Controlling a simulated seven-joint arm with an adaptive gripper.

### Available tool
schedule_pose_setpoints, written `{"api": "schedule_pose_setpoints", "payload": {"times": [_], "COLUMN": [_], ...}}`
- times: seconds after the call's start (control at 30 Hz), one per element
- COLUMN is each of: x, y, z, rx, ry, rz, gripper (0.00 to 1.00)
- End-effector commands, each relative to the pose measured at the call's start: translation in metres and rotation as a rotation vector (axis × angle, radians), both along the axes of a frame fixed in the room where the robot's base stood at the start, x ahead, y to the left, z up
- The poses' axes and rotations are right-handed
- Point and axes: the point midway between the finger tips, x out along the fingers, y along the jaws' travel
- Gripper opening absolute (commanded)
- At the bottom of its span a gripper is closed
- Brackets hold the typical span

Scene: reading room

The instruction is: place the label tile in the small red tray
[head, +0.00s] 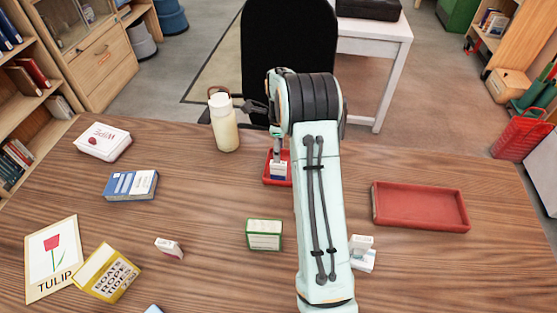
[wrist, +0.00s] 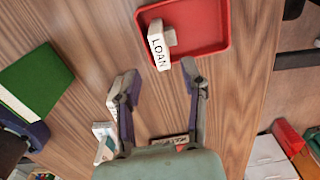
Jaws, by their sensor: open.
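A white label tile reading LOAN (wrist: 158,52) shows in the wrist view at the left edge of the small red tray (wrist: 205,45), partly overlapping its rim. I cannot tell whether it rests flat on the tray floor. In the head view a small white and blue piece (head: 278,172) shows inside the small red tray (head: 267,182), right under my gripper (head: 277,152). In the wrist view my gripper (wrist: 158,78) is open, its two fingers apart with nothing between the tips. The tile lies just beyond the fingertips. My arm hides part of the table right of the tray.
A cream bottle (head: 224,125) stands left behind the tray. A larger red tray (head: 420,205) is at right. A green-edged box (head: 264,235), a blue box (head: 131,185), a wipes pack (head: 104,141) and small white pieces (head: 169,248) lie around. The left-centre wood is mostly clear.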

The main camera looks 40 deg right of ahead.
Motion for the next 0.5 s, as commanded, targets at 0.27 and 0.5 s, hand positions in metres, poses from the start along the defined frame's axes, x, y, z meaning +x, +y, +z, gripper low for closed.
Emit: {"api": "schedule_pose_setpoints", "payload": {"times": [0.27,0.5], "x": [0.000,-0.001], "y": [0.000,0.002], "z": [0.053,0.065], "rx": [-0.001,0.001], "ry": [-0.002,0.001], "rz": [0.001,0.011], "gripper": [0.43,0.43]}}
